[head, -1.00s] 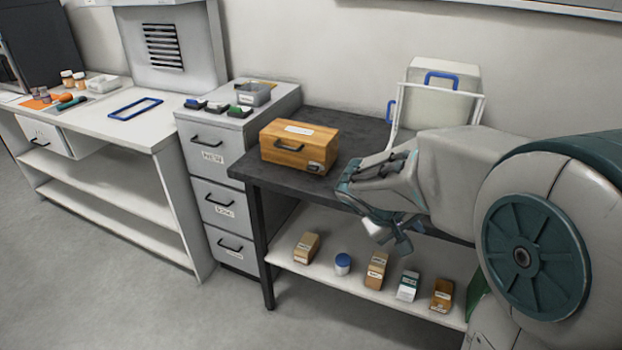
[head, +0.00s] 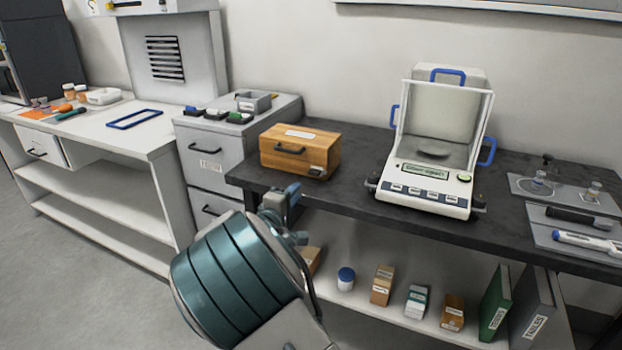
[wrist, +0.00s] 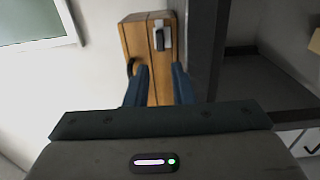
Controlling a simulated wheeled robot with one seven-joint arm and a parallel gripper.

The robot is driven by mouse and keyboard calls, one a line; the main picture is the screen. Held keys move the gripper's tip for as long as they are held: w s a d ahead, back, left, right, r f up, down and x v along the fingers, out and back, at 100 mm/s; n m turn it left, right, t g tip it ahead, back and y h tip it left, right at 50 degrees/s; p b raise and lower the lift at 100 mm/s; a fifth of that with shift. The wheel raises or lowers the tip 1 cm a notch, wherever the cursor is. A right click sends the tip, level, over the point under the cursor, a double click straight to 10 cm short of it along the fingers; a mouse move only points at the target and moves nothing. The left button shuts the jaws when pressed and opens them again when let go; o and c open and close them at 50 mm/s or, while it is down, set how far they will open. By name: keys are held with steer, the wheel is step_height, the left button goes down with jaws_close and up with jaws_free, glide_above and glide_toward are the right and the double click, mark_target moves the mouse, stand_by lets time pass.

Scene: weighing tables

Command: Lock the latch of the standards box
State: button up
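The standards box (head: 300,153) is a closed wooden case with a dark handle and a white label on its lid. It stands on the dark table's left end. Its latch (head: 317,171) is a small metal and dark piece low on the front right. In the wrist view the latch (wrist: 160,38) shows ahead of my fingers; I cannot tell whether it is locked. My gripper (head: 285,198) is just in front of the box, near the table edge. In the wrist view its blue fingers (wrist: 159,85) are apart, with the box (wrist: 136,40) seen between and beyond them.
A balance (head: 430,150) with blue handles stands right of the box on the dark table (head: 350,190). A drawer cabinet (head: 205,155) stands at the left. Several small boxes and a jar (head: 346,278) are on the shelf below. Bare tabletop lies between box and balance.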

mark_target(313, 174)
steer(key=x, duration=1)
steer(key=shift+w+d, duration=0.1)
steer(key=shift+w, duration=0.15)
jaws_close()
